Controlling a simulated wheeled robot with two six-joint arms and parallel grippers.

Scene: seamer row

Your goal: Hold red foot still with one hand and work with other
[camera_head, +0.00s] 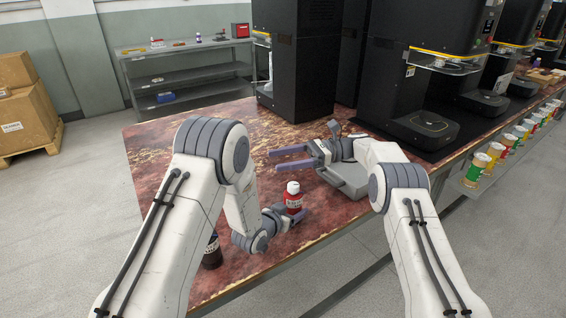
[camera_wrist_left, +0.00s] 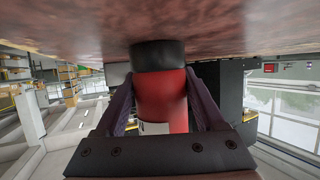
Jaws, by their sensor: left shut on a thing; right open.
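A red bottle-like piece (camera_head: 294,201) with a white cap stands upright on the reddish-brown table, near its front edge. In the left wrist view its red body (camera_wrist_left: 163,95) shows with a black base at the table surface; that picture is upside down. My left gripper (camera_head: 288,217) is shut on the red piece, one finger on each side, low on its body. My right gripper (camera_head: 276,160) is open and empty, behind and above the red piece, its fingers pointing left. Whatever lies under the left fingers is hidden.
A dark bottle (camera_head: 212,252) stands left of my left forearm, partly hidden. A grey flat case (camera_head: 347,181) lies below my right wrist. Black machines (camera_head: 297,70) stand along the back and right. Several coloured cans (camera_head: 477,168) line the right edge. The table's left part is clear.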

